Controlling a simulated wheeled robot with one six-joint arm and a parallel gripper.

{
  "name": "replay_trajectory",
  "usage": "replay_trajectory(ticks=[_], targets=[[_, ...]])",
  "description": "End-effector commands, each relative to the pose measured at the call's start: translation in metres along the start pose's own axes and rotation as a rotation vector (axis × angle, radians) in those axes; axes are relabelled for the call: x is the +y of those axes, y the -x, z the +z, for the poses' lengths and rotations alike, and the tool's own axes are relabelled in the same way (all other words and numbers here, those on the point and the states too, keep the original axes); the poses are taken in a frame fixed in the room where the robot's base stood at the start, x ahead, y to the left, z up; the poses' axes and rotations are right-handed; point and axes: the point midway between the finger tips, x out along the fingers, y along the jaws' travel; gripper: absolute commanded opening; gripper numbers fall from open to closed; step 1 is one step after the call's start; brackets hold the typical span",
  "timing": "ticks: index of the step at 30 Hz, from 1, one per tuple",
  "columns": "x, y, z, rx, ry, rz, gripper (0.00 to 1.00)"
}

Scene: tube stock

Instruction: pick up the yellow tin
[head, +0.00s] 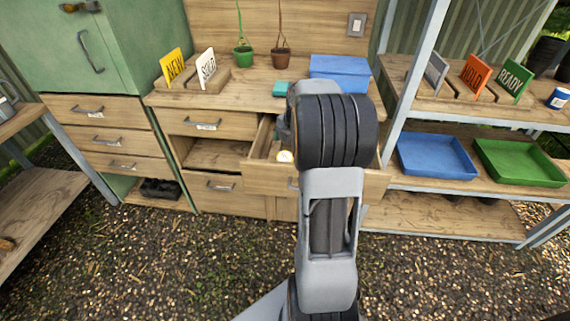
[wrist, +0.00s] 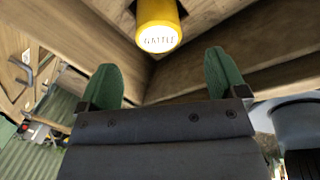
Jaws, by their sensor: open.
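The yellow tin (wrist: 158,14) shows at the top middle of the wrist view, with its pale lettered end facing my camera. It is inside the open wooden drawer (head: 262,180), near a corner of its walls. In the head view a small pale round top (head: 285,156) shows in that drawer beside my arm, probably the same tin. My gripper (wrist: 163,72) is open, with its two green fingers apart and nothing between them. The tin is beyond the fingertips, roughly in line with the gap and apart from both. In the head view my arm hides the gripper.
The workbench (head: 240,100) above the drawer holds sign blocks, two potted plants and a blue box (head: 340,72). A shelf rack on the right holds a blue tray (head: 436,157) and a green tray (head: 520,163). The drawer walls (wrist: 240,80) stand close around my fingers.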

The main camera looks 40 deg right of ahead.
Motion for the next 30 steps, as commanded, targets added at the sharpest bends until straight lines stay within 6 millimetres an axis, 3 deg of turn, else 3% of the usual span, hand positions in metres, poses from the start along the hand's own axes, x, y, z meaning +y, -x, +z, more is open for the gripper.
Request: replay_trajectory(ticks=[3, 11, 21, 30], targets=[[0.0, -0.018, 0.0, 0.002, 0.0, -0.002, 0.91], [0.0, -0.033, 0.0, 0.0, -0.002, 0.0, 0.91], [0.002, -0.074, 0.002, 0.001, -0.003, -0.001, 0.91], [0.002, -0.082, 0.002, -0.001, -0.002, 0.001, 0.91]])
